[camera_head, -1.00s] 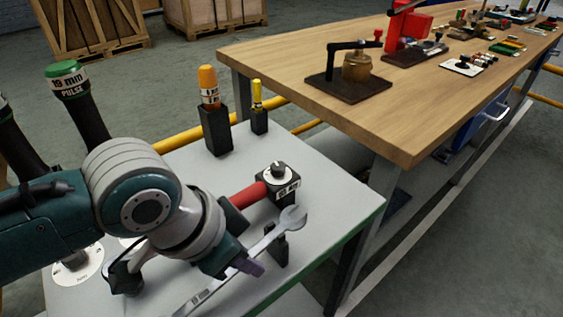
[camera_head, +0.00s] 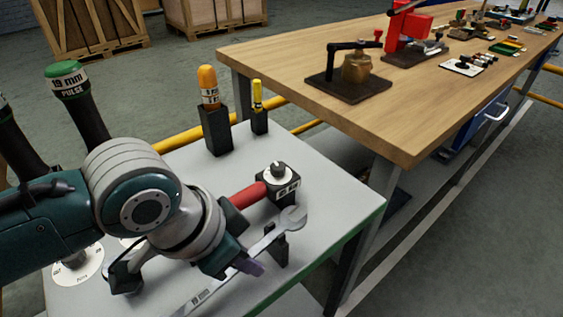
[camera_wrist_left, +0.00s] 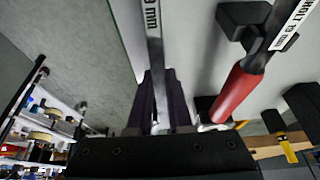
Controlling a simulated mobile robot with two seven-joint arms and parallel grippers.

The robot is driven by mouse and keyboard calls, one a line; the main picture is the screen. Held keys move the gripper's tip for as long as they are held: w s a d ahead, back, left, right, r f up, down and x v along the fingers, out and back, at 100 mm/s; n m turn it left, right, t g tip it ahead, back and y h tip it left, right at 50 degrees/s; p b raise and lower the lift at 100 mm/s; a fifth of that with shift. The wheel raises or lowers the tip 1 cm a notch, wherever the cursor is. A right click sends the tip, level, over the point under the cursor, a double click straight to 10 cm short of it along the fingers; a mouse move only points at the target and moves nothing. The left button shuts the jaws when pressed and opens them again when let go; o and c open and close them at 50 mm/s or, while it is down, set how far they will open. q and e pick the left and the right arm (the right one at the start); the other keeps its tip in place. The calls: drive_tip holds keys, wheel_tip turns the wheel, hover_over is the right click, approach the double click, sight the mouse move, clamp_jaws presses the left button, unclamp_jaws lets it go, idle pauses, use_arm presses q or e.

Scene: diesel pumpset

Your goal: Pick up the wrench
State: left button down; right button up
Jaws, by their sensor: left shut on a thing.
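The wrench (camera_head: 268,241) is a long silver tool with an open jaw at its right end. It lies diagonally over the front of the grey side table, beside a small black support (camera_head: 276,252). My left gripper (camera_head: 247,264) is shut on its shaft. In the left wrist view the wrench (camera_wrist_left: 153,30) runs between the two dark purple fingers (camera_wrist_left: 158,100), with a "mm" marking on its shaft. Whether the wrench still touches its supports I cannot tell. My right gripper is not in view.
A red-handled tool (camera_head: 247,195) with a black block (camera_head: 279,184) lies just behind the wrench. Orange (camera_head: 208,88) and yellow (camera_head: 257,95) handled tools stand in black holders at the table's back. A wooden workbench (camera_head: 300,75) stands to the right.

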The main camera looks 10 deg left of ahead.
use_arm(q)
wheel_tip(320, 180, up, 20)
drive_tip(key=p, duration=0.5)
drive_tip(key=c, duration=1.4)
unclamp_jaws()
clamp_jaws()
